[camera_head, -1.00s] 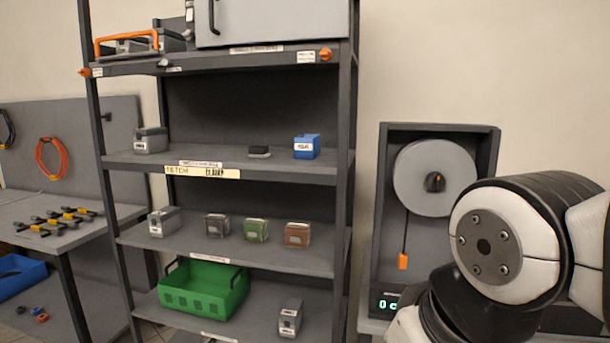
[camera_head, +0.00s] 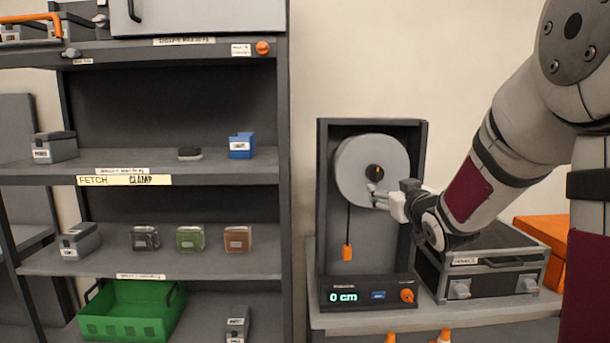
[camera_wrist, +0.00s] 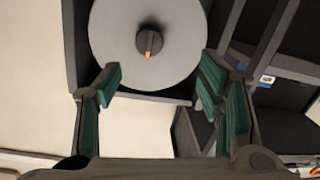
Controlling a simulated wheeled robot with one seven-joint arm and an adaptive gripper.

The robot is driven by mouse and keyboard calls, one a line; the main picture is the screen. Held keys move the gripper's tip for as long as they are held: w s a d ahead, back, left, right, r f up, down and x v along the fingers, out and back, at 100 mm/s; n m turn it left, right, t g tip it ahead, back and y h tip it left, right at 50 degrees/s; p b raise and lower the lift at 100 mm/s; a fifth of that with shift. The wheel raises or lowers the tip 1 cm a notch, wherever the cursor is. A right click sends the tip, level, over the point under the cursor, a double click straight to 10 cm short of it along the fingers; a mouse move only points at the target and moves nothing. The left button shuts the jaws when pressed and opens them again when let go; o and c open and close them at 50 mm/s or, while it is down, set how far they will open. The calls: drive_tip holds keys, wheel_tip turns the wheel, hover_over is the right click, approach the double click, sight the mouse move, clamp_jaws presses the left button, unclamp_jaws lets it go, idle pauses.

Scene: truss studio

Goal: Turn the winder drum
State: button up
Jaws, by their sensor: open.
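The winder drum (camera_head: 352,166) is a pale grey disc in a dark upright frame. A dark knob (camera_head: 376,172) with an orange mark sits at its centre. A cord hangs from the drum's left side to an orange tag (camera_head: 347,252). The display (camera_head: 343,297) below reads 0 cm. My gripper (camera_head: 376,195) is just in front of the drum's lower right part. In the wrist view, my gripper (camera_wrist: 158,85) is open and empty, with green-padded fingers spread apart. The drum (camera_wrist: 115,45) and its knob (camera_wrist: 149,42) show ahead, above the fingertips; contact cannot be told.
A shelf rack (camera_head: 284,200) stands left of the winder, holding small boxes and a green crate (camera_head: 130,315). A dark case (camera_head: 485,262) lies right of the winder, with an orange box (camera_head: 545,235) behind. An orange dial (camera_head: 407,295) is on the winder's base.

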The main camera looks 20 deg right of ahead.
sight(378, 175)
drive_tip(key=shift+t, duration=0.4)
drive_tip(key=x, duration=0.4)
drive_tip(key=d+x, duration=0.1)
drive_tip(key=x, duration=0.4)
drive_tip(key=d+x, duration=0.1)
drive_tip(key=x, duration=0.4)
drive_tip(key=shift+s+r, duration=0.1)
clamp_jaws()
